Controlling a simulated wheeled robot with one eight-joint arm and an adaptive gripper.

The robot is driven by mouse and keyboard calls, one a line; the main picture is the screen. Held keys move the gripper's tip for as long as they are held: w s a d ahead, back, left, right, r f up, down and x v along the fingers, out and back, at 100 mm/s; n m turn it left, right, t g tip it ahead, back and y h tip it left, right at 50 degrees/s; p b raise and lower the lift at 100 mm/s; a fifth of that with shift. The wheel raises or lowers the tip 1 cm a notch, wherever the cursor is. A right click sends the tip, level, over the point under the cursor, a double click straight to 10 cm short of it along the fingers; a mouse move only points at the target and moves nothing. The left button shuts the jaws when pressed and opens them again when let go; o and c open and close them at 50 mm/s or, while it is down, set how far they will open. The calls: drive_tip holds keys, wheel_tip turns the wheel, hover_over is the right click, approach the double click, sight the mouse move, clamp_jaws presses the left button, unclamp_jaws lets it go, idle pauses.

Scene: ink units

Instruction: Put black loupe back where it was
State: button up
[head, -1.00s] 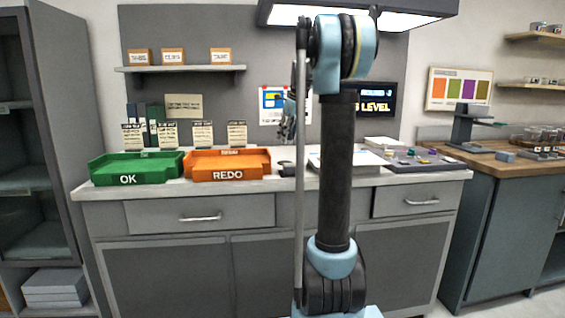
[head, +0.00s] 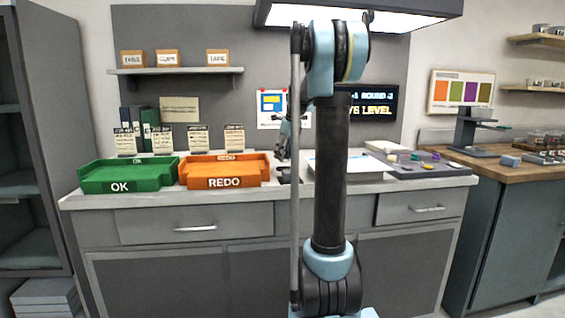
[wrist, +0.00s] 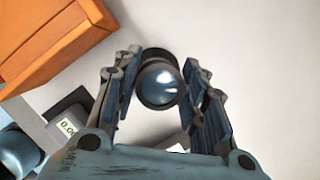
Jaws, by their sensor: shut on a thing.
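The black loupe (wrist: 160,82), a short dark cylinder with a shiny lens, sits between the two fingers of my gripper (wrist: 164,90) in the wrist view. The fingers are shut on its sides. The pale counter top (wrist: 245,45) shows below and around it; whether the loupe touches the counter I cannot tell. In the head view my gripper (head: 282,152) is low over the counter, just right of the orange REDO tray, partly behind my arm. The loupe is too small to make out there.
The orange REDO tray (head: 225,183) is close by; its wall (wrist: 50,50) fills the wrist view's upper left. A small scale with a display (wrist: 68,124) is at lower left. The green OK tray (head: 120,187) stands further left. A grey mat (head: 450,171) with small items lies right.

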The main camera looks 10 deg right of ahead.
drive_tip(key=shift+f, duration=1.4)
drive_tip(key=o, duration=1.1)
drive_tip(key=shift+o, duration=0.2)
drive_tip(key=v, duration=1.2)
